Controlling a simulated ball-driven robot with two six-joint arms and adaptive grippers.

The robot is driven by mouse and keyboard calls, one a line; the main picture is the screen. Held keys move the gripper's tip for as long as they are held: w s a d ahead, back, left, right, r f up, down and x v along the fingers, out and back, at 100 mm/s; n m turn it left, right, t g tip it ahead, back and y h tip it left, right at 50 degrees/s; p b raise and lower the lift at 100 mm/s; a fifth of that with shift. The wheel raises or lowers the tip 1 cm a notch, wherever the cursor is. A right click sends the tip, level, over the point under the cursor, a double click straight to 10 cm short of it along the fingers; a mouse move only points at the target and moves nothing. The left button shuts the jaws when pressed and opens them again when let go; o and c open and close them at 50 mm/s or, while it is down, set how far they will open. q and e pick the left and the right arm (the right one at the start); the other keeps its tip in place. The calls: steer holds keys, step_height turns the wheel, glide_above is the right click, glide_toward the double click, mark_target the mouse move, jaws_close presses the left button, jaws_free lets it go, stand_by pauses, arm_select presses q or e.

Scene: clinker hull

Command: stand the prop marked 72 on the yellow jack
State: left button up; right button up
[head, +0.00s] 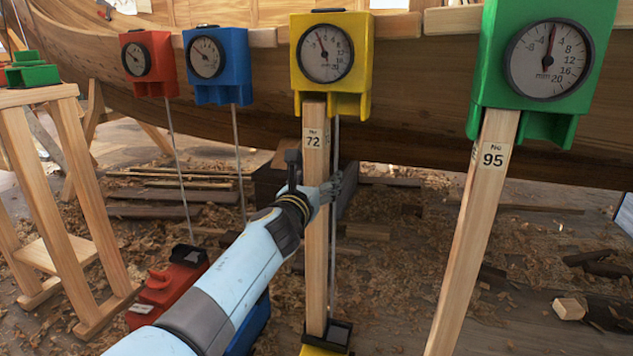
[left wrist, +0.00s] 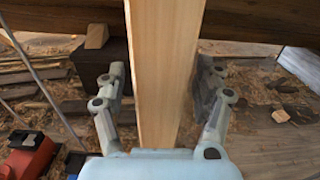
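The prop marked 72 (head: 316,235) is a pale wooden post, close to upright. Its top meets the underside of the yellow gauge block (head: 361,60) on the hull. Its foot is at the black seat on the yellow jack (head: 318,351), which is mostly cut off by the bottom edge. My left gripper (head: 316,178) is open around the middle of the prop, below its label. In the left wrist view, the prop (left wrist: 165,70) stands between the spread fingers (left wrist: 163,95), with narrow gaps seen on both sides. My right gripper is not in view.
A prop marked 95 (head: 470,230) leans under the green gauge block (head: 495,60) at right. Red (head: 165,78) and blue (head: 234,65) gauge blocks hang at left with thin rods below. A red jack (head: 165,292) and wooden trestle (head: 60,190) stand at left. Shavings cover the floor.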

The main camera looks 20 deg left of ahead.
arm_select(q)
steer(key=shift+f, duration=0.15)
steer(key=shift+s, duration=0.15)
steer(key=shift+r+p, duration=0.45)
steer(key=shift+r, duration=0.15)
steer(key=shift+s, duration=0.3)
steer(key=s+p, duration=0.2)
steer(key=s, duration=0.5)
step_height(320, 180, up, 8)
steer(key=p, duration=0.7)
steer(key=s+f, duration=0.2)
steer(key=s, duration=1.2)
steer(key=s+a+r+m+g+h, duration=0.1)
steer(key=a+r+m+h, duration=0.3)
steer(key=a+r, duration=0.5)
steer(key=shift+s+r+h, duration=0.15)
steer(key=shift+r+h, duration=1.05)
steer(key=shift+h, duration=0.1)
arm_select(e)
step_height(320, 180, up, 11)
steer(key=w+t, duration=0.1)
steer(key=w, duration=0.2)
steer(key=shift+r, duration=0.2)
arm_select(q)
steer(key=shift+s, duration=0.1)
